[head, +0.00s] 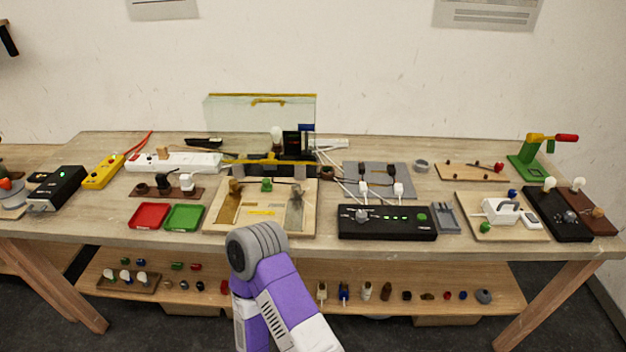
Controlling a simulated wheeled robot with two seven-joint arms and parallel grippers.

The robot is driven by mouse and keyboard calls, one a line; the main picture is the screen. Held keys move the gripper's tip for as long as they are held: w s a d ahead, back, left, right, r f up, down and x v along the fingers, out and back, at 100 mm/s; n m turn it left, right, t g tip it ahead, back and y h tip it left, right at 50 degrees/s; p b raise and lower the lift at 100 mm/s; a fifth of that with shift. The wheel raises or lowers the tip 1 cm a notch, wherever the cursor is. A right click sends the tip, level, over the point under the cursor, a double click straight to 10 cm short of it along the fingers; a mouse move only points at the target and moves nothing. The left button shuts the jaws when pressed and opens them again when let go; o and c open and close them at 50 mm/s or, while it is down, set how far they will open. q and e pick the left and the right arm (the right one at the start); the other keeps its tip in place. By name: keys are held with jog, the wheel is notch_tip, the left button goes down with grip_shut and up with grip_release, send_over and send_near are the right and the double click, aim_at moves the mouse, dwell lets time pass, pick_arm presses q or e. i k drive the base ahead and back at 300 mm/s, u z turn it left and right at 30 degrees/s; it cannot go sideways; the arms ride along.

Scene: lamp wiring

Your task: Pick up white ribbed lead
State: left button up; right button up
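Pale leads (327,160) run from the back middle of the table toward the grey mat (408,172). A white plug (398,190) and another white plug (364,188) with dark parts sit at the mat's front edge. Which of these is the white ribbed lead, I cannot tell; ribs are too small to make out. Another white plug (187,182) stands on a brown board (160,194) at the left. One of my purple and grey arms rises at the bottom middle, in front of the table. Neither gripper shows in the view.
A black box with green lights (386,222) stands in front of the mat. A wooden board with metal parts (260,206) lies left of it. Red (150,216) and green (184,217) trays are near the front edge. A glass screen (230,110) stands at the back. A lower shelf (470,282) holds small parts.

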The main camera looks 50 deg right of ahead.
aim_at(398, 186)
jog(key=u, duration=1.25)
jog(key=k, duration=1.45)
jog(key=z, duration=1.8)
